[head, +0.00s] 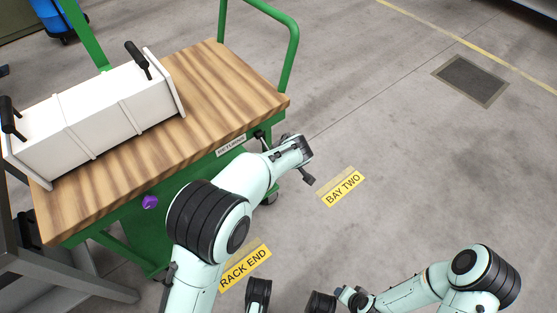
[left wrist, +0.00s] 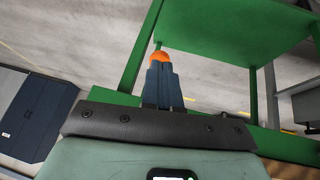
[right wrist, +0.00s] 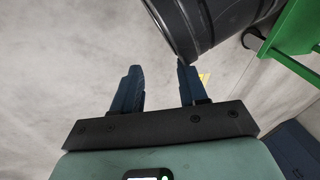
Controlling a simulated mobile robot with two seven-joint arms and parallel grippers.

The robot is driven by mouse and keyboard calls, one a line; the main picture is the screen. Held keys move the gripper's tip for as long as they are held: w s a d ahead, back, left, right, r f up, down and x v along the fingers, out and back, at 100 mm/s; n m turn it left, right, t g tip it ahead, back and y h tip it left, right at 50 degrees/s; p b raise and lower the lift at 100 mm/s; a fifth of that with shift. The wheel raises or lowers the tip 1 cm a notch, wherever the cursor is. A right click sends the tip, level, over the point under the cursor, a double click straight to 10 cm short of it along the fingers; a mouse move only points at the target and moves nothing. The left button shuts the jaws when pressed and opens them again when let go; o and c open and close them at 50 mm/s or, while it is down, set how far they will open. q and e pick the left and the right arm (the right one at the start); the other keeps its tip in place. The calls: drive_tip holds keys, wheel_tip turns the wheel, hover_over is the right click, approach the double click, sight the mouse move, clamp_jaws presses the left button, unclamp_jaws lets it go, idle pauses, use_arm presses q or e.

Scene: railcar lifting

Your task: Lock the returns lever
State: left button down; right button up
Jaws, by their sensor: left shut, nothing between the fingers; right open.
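The RETURNS label (head: 230,146) is on the near edge of a green cart with a wooden top (head: 215,100). My left gripper (head: 262,140) is at the cart's side, just right of that label. In the left wrist view my left gripper (left wrist: 160,72) is shut and empty. An orange knob (left wrist: 159,57) shows just beyond its fingertips; whether they touch I cannot tell. The knob and any lever under it are hidden in the head view. My right gripper (right wrist: 160,80) is open and empty above the floor, away from the cart.
A white crate (head: 95,108) with black handles stands on the cart top. A purple knob (head: 150,202) is on the cart's near side. Floor labels read BAY TWO (head: 342,190) and RACK END (head: 245,268). The floor to the right is open, with a dark grate (head: 470,80).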

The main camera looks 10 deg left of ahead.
use_arm(q)
drive_tip(key=f, duration=0.1)
drive_tip(key=f+b, duration=0.2)
drive_tip(key=shift+w+a+f, duration=0.15)
drive_tip(key=shift+a+f, duration=0.1)
use_arm(e)
drive_tip(key=shift+g, duration=0.5)
drive_tip(key=s+f, duration=0.1)
drive_tip(key=f, duration=0.1)
drive_tip(key=s+d+f, duration=0.1)
drive_tip(key=f, duration=0.1)
drive_tip(key=shift+s+d, duration=0.1)
drive_tip(key=shift+s, duration=0.05)
use_arm(q)
drive_tip(key=shift+a, duration=0.15)
